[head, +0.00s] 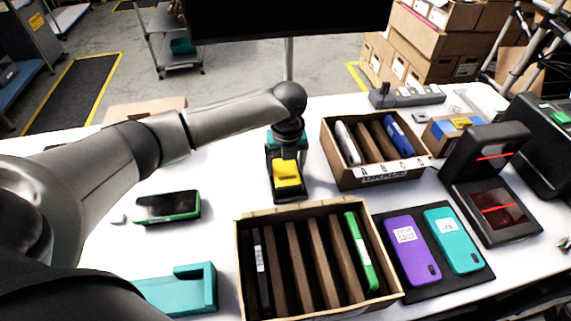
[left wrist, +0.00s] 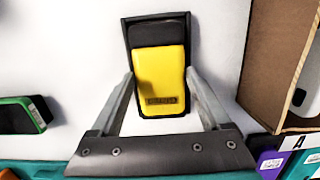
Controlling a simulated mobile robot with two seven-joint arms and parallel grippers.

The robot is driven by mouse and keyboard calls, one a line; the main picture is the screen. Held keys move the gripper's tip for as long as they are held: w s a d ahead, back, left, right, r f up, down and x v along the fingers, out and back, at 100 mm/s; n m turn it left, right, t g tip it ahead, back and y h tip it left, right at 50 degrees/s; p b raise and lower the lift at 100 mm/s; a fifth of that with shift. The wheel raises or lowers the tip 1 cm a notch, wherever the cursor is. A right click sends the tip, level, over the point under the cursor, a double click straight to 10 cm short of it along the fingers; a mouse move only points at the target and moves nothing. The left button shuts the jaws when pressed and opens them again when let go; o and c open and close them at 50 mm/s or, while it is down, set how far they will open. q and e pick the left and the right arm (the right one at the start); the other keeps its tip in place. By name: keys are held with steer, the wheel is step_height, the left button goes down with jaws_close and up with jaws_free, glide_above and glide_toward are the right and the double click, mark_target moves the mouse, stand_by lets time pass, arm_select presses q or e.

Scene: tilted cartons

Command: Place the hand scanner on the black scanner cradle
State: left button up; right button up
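The hand scanner (head: 287,174) is yellow with a dark upper part. It sits in the black scanner cradle (head: 291,193) near the middle of the table. In the left wrist view the scanner (left wrist: 160,80) lies within the black cradle (left wrist: 128,38), whose edges show around it. My left gripper (head: 287,150) is directly above the scanner, its fingers largely hidden in the head view. In the left wrist view its two fingers (left wrist: 160,76) stand apart on either side of the scanner, with narrow gaps. My right gripper is not in view.
A divided carton (head: 243,250) stands in front, and a smaller carton (head: 385,178) stands close right of the cradle. A green-edged phone (head: 167,206) and a teal holder (head: 190,291) lie left. A black mat (head: 428,283) holds purple and teal phones. A black scanner stand (head: 485,180) is far right.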

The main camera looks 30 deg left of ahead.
mark_target(287, 174)
arm_select(q)
steer(key=shift+o, duration=1.4)
step_height(287, 174, up, 12)
steer(key=s+p, duration=0.1)
steer(key=p, duration=0.1)
steer(key=shift+d, duration=0.45)
steer(key=shift+s+r, duration=0.1)
